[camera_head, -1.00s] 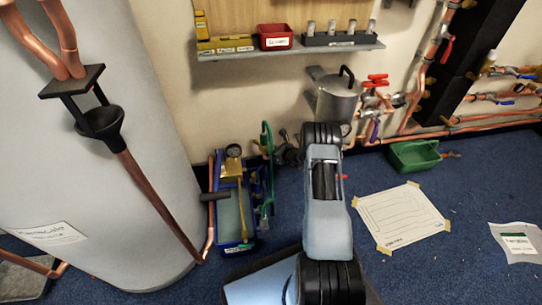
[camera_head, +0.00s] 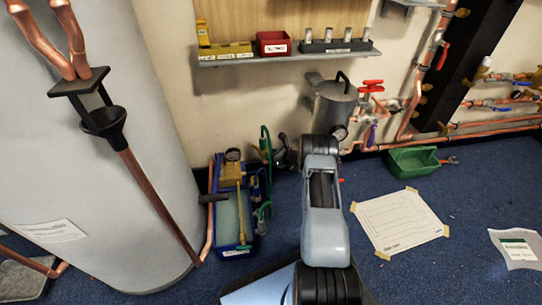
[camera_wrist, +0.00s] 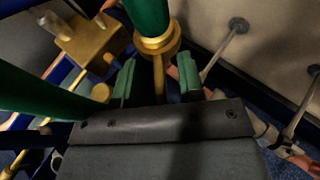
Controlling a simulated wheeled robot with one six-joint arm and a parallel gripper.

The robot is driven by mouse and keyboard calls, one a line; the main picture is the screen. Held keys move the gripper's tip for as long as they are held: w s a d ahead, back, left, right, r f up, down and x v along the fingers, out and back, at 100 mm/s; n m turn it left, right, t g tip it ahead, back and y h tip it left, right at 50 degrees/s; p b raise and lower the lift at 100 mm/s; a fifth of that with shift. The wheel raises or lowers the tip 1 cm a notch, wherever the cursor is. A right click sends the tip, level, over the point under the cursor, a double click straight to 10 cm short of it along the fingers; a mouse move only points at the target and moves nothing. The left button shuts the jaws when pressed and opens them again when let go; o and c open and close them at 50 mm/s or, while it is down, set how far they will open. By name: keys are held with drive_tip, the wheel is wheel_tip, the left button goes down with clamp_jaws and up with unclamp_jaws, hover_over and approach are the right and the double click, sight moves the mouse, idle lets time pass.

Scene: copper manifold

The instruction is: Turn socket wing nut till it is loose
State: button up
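In the wrist view, a brass collar (camera_wrist: 157,43) sits at the lower end of a green tube (camera_wrist: 149,14). A thin brass stem (camera_wrist: 158,76) hangs below the collar, between my gripper's two green-padded fingers (camera_wrist: 157,80). The fingers stand apart with a gap on both sides of the stem. I cannot tell for sure whether this brass piece is the socket wing nut. In the head view, my gripper (camera_head: 274,155) is small and partly hidden beside the green hose (camera_head: 264,140) of the blue tool unit (camera_head: 229,246).
A brass block (camera_wrist: 88,40) and another green tube (camera_wrist: 40,92) lie close on the left in the wrist view. In the head view, a metal pot (camera_head: 333,105) and red-handled valves (camera_head: 371,86) stand behind the arm. A green tray (camera_head: 413,160) is at right. The large pale cylinder (camera_head: 110,200) stands at left.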

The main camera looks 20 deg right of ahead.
drive_tip(key=p+v, duration=0.5)
drive_tip(key=v, duration=0.7)
drive_tip(key=shift+d+f, duration=0.1)
drive_tip(key=shift+c, duration=0.4)
